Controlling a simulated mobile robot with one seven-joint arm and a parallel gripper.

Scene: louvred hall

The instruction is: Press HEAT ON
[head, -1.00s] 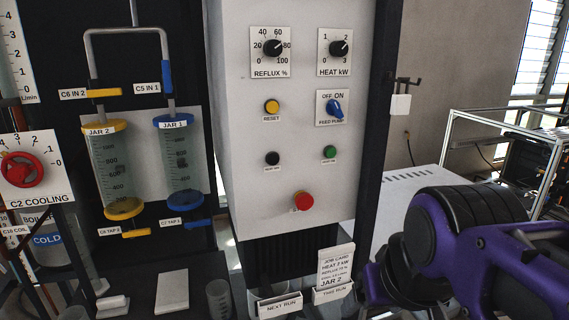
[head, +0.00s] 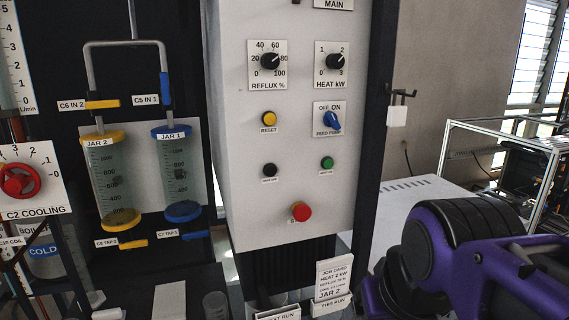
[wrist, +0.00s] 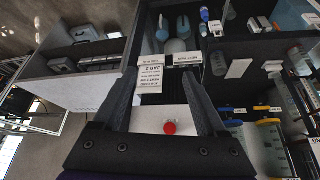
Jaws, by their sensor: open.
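The green button (head: 327,163) is on the white control panel (head: 255,205), right of a black button (head: 270,170). Its small label is blurred but appears to read HEAT ON. A larger red button (head: 301,212) is below and between them. In the head view only my purple and black arm shows at lower right; my gripper is out of that picture. In the wrist view my gripper (wrist: 165,80) is open and empty. The red button (wrist: 169,128) shows between its fingers; the green button is not visible there.
Above are the REFLUX dial (head: 270,62), HEAT kW dial (head: 336,62), yellow RESET button (head: 269,118) and blue FEED PUMP switch (head: 332,121). The job card (head: 333,280) stands below the panel. Two jars (head: 180,172) hang to the left. A dark post (head: 375,130) borders the panel's right.

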